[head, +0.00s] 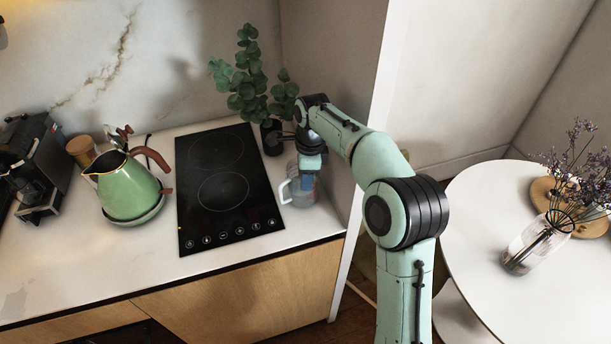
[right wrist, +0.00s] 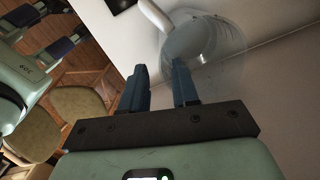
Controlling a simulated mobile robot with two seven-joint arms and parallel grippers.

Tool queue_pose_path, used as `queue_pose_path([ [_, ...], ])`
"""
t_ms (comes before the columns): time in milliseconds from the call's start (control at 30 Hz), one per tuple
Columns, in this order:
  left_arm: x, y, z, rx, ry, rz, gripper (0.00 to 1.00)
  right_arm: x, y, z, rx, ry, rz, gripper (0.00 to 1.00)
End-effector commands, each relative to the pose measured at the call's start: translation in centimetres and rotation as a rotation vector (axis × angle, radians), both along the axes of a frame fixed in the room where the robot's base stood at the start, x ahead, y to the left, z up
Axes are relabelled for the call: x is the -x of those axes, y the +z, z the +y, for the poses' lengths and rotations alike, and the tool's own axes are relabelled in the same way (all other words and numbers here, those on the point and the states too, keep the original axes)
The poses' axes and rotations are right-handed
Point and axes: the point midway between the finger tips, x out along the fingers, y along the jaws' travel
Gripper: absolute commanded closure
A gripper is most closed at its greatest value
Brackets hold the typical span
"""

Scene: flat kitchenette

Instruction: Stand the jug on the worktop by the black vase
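The clear jug (head: 303,191) with a pale handle stands upright on the worktop (head: 250,253), right of the hob. It also shows in the right wrist view (right wrist: 215,45), its handle towards the upper left. The black vase (head: 271,139) holds leafy green stems and stands just behind the jug, near the back wall. My right gripper (head: 308,174) is at the jug, partly covering it. In the right wrist view its blue fingers (right wrist: 160,68) are apart with nothing gripped between them; whether they touch the jug I cannot tell. My left gripper (right wrist: 42,32) shows only there, its blue fingers apart.
A black hob (head: 222,190) lies left of the jug. A green kettle (head: 126,187) and a black coffee machine (head: 38,165) stand further left. A wall closes the worktop's right side. A round white table (head: 480,215) with a flower vase (head: 540,243) is at right.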

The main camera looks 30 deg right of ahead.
Motion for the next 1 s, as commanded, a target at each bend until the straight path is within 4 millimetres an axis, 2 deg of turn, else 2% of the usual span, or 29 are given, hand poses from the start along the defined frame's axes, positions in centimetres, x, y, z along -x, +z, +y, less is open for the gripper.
queue_pose_path([
  [167,-0.1,0.1,0.0,0.000,0.000,-0.001,0.57,0.0,0.3,0.0,0.000,0.001,-0.001,0.70],
  [267,-0.4,0.4,0.0,0.000,0.000,-0.004,0.57,-0.1,1.2,0.0,0.000,0.001,-0.005,0.70],
  [700,-3.3,2.7,0.0,0.000,0.000,-0.037,0.57,0.3,10.2,-0.5,0.000,0.002,-0.008,0.70],
  [1000,-2.9,2.4,0.0,0.000,0.000,-0.032,0.57,0.6,12.3,-0.6,0.001,0.001,-0.001,0.70],
])
